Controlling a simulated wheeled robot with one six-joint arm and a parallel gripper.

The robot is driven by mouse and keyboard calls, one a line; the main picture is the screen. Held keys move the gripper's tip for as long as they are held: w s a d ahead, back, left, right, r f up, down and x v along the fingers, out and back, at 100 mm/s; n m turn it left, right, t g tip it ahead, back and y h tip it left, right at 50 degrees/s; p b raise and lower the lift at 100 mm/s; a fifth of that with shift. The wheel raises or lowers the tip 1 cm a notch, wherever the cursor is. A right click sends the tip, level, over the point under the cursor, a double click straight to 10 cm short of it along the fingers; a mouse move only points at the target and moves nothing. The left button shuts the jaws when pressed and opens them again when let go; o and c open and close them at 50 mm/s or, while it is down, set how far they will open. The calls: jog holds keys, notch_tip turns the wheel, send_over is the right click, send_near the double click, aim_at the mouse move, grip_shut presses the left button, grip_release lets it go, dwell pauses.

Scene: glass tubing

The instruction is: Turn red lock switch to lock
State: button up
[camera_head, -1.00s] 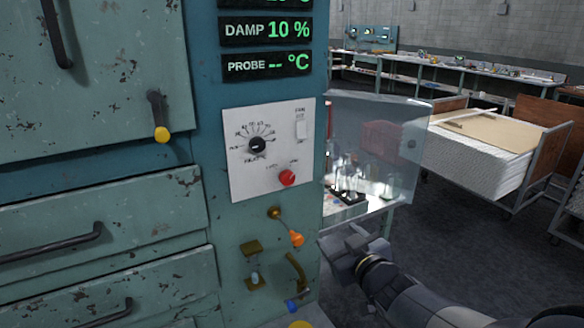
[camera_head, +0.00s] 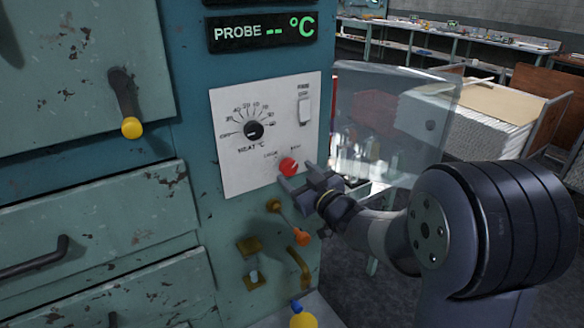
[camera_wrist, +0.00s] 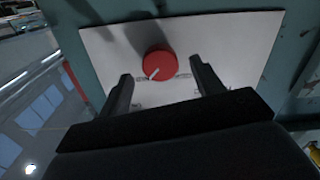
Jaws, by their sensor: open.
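The red lock switch (camera_head: 289,166) is a round knob at the lower right of the white control panel (camera_head: 236,180). In the head view small labels stand to its upper left and upper right, the left one seeming to read "LOCK". In the wrist view the red knob (camera_wrist: 159,64) carries a white pointer line aimed to the lower left. My gripper (camera_head: 303,178) is open just below and right of the knob. In the wrist view its two fingers (camera_wrist: 160,85) stand on either side of the knob, apart from it, with nothing between them.
A black heat dial (camera_head: 254,131) and a white rocker switch (camera_head: 304,110) share the panel. An orange-tipped lever (camera_head: 301,237) and brass fittings sit below. A clear raised cover (camera_head: 385,120) stands to the right of the panel.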

aim_at(291, 169)
jog(key=shift+x, duration=1.6)
jog(key=shift+s, duration=0.1)
jog(key=c, duration=1)
